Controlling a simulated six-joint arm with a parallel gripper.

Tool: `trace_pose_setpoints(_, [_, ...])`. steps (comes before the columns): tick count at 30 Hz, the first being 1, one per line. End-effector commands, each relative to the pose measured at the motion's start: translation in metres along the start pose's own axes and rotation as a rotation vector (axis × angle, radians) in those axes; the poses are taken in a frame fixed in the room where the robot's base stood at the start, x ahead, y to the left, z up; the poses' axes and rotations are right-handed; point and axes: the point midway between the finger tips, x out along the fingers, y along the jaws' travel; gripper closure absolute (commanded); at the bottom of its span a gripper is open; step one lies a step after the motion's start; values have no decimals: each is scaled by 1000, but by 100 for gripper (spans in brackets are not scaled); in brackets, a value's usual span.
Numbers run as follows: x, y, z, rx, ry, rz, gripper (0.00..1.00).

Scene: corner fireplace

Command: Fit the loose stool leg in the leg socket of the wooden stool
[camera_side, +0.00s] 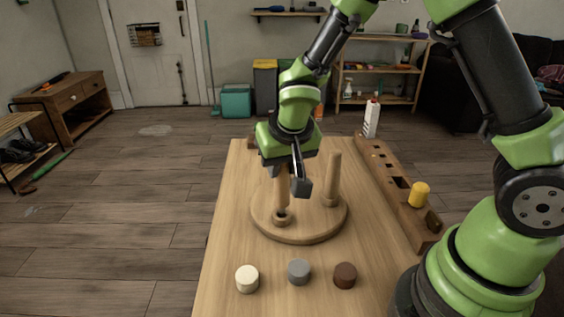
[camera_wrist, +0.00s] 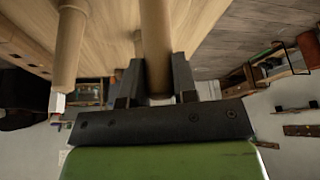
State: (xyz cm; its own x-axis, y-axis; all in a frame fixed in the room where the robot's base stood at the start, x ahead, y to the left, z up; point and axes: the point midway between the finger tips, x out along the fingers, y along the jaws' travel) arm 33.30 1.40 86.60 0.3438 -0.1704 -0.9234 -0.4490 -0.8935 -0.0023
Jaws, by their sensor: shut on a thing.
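The wooden stool (camera_side: 320,228) lies upside down on the table, its round seat flat and a fixed leg (camera_side: 333,180) standing at its right. A ring-shaped leg socket (camera_side: 283,219) with a dark opening is at the seat's front left. My gripper (camera_side: 286,180) is shut on the loose stool leg (camera_side: 281,194), which is nearly upright with its lower end at the socket; I cannot tell whether it has entered. In the wrist view the loose leg (camera_wrist: 156,45) is between both fingers, and a fixed leg (camera_wrist: 68,50) stands apart to the left. My gripper hides the seat's back.
Cream (camera_side: 247,279), grey (camera_side: 299,271) and brown (camera_side: 345,275) cylinders stand along the table's front. A wooden rack (camera_side: 399,197) at the right carries a yellow cylinder (camera_side: 419,194). A white bottle (camera_side: 371,118) stands behind. The tabletop (camera_side: 225,225) left of the stool is clear.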

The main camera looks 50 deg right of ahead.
Motion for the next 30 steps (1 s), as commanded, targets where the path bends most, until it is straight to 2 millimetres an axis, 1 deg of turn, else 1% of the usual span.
trace_pose_setpoints(30, [14,0,6,-1,-1,0,92])
